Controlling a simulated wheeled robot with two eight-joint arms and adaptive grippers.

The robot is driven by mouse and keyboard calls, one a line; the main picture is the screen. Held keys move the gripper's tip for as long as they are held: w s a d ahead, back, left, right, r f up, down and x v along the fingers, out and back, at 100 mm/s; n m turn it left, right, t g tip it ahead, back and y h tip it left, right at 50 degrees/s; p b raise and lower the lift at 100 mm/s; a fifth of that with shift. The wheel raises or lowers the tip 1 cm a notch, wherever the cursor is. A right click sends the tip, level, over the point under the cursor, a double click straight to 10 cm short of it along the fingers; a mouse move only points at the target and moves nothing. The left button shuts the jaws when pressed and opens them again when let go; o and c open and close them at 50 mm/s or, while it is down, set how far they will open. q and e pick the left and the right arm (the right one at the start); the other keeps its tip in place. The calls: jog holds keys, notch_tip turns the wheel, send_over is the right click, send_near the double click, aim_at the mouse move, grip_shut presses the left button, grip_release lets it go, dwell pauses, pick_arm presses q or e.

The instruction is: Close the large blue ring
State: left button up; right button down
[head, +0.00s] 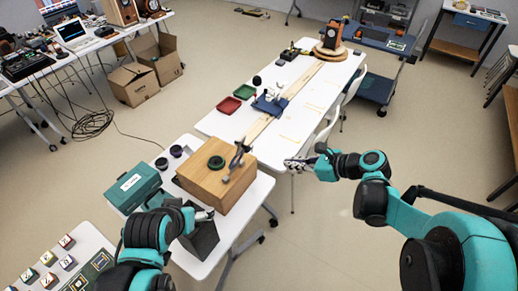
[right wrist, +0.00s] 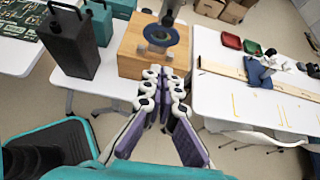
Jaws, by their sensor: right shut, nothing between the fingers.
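A dark blue ring (right wrist: 148,37) lies on top of the wooden box (right wrist: 139,68) in the right wrist view. In the head view a dark ring (head: 216,162), looking greenish, lies on the same box (head: 196,177). I cannot tell whether the ring is open or closed. A grey tool-like piece (head: 237,160) is near the ring. My right gripper (head: 300,163) is right of the box, apart from it; its fingertips (right wrist: 161,75) are together and empty. My left gripper (head: 205,214) is in front of the box, mostly hidden, so its jaws are unclear.
A dark grey bin (head: 200,238) and a teal case (head: 134,186) stand beside the box. The long white table (head: 303,105) beyond holds a plank, red and green trays and a clock. The floor at right is free.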

jog(key=w+a+f+b, duration=0.2)
jog(key=w+a+f, duration=0.1)
jog(key=w+a, duration=0.4)
jog(key=shift+a+f+m, duration=0.3)
jog(key=shift+a+f, duration=0.1)
jog(key=shift+a, duration=1.3)
jog(key=shift+w+r, duration=0.1)
